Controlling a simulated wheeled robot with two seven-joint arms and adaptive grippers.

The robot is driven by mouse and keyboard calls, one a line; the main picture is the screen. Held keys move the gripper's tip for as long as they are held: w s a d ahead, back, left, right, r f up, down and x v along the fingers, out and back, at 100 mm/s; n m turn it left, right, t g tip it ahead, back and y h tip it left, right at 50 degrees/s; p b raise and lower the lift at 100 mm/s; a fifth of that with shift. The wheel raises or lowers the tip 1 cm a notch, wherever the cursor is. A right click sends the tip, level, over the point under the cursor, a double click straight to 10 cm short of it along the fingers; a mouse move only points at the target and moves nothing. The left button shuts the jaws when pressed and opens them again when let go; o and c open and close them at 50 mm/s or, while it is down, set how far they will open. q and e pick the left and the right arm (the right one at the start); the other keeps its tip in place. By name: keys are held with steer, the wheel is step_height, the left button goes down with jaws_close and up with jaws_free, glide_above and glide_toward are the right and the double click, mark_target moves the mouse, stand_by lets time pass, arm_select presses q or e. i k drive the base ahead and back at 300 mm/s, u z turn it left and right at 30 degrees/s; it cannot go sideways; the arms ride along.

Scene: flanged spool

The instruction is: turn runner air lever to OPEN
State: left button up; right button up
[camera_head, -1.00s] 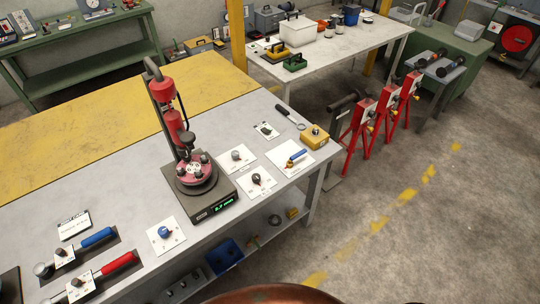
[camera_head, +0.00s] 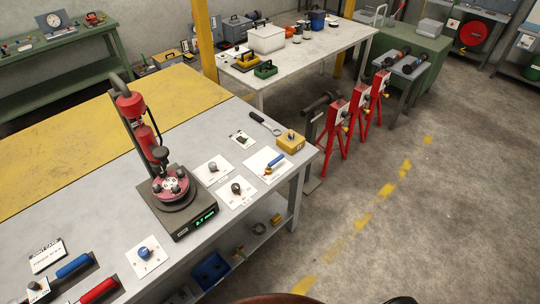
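A small lever with a blue handle and brass-coloured body (camera_head: 274,163) sits on a white plate near the right edge of the grey bench (camera_head: 215,139). Its handle points up and to the right. The plate's lettering is too small to read, so I cannot confirm that it is the runner air lever. Neither of my grippers is in view.
A red press-like device (camera_head: 170,186) with a green display stands mid-bench. White plates with knobs (camera_head: 237,188) surround it, and a yellow box (camera_head: 291,142) sits at the bench's right corner. Red stands (camera_head: 334,130) stand beyond the bench. The floor at right is clear.

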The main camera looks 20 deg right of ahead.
mark_target(268, 170)
steer(key=k, duration=0.5)
steer(key=z, duration=1.3)
steer(key=i, duration=1.1)
steer(key=u, duration=0.95)
